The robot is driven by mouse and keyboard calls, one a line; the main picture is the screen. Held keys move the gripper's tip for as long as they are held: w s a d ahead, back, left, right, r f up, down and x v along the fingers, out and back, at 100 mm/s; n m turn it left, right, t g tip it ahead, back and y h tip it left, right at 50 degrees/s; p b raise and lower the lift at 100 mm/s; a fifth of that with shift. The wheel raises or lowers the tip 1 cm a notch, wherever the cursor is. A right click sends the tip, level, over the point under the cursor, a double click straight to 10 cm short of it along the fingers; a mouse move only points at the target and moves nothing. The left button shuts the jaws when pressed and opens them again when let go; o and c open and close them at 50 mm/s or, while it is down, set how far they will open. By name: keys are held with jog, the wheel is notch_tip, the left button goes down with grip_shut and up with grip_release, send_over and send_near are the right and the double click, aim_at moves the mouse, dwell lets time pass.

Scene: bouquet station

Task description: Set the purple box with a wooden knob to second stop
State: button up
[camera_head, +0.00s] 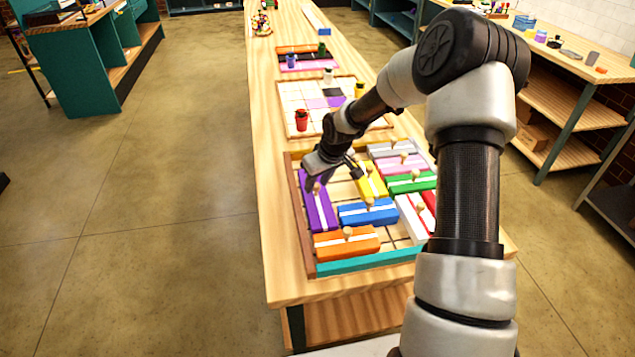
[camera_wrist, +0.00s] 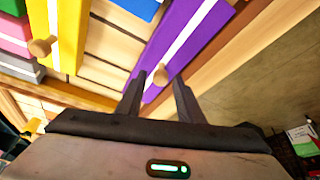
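The purple box (camera_head: 321,213) with a white stripe lies lengthwise along the left wall of the wooden sliding-block tray (camera_head: 306,241). Its round wooden knob (camera_head: 317,187) is near its far end. My gripper (camera_head: 328,177) is over that end. In the wrist view the purple box (camera_wrist: 190,42) runs up from between my fingers, and the knob (camera_wrist: 160,76) shows between the two fingertips, with a gap on each side. My gripper is open there. I cannot tell whether the fingertips reach down to the knob's height.
Right of the purple box are a blue box (camera_head: 366,213) and a yellow box (camera_head: 371,183). An orange box (camera_head: 345,244) lies near its front end. Other knobbed boxes fill the right side. Bare slatted floor shows between the purple and yellow boxes (camera_wrist: 112,48). A tiled board (camera_head: 291,93) lies behind.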

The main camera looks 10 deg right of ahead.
jog(key=shift+r, duration=0.1)
jog(key=v, duration=1.7)
jog(key=shift+s+r, duration=0.1)
